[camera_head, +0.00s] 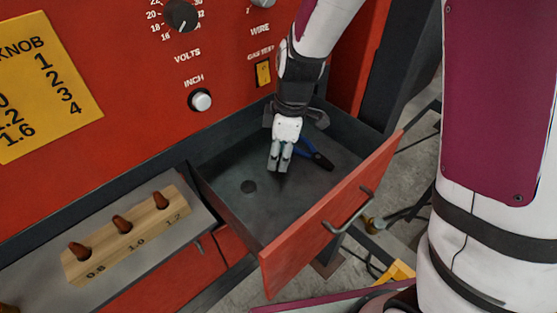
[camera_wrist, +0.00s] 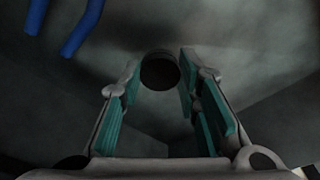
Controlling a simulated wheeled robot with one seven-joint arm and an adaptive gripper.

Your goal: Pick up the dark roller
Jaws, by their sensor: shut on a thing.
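The dark roller (camera_wrist: 159,72) shows in the wrist view as a short, dark, round piece between the fingertips. My gripper (camera_wrist: 160,82) is shut on it, with the teal finger pads on its two sides. In the head view my gripper (camera_head: 278,166) reaches down into the open drawer (camera_head: 225,202), with its fingertips low over the floor. The held roller is hard to make out there.
Blue-handled pliers (camera_head: 316,154) lie in the drawer right of my gripper; their handles (camera_wrist: 82,28) show in the wrist view. The red drawer front (camera_head: 325,225) has a metal handle. A wooden block (camera_head: 127,237) with several pegs stands left. The red panel (camera_head: 120,100) rises behind.

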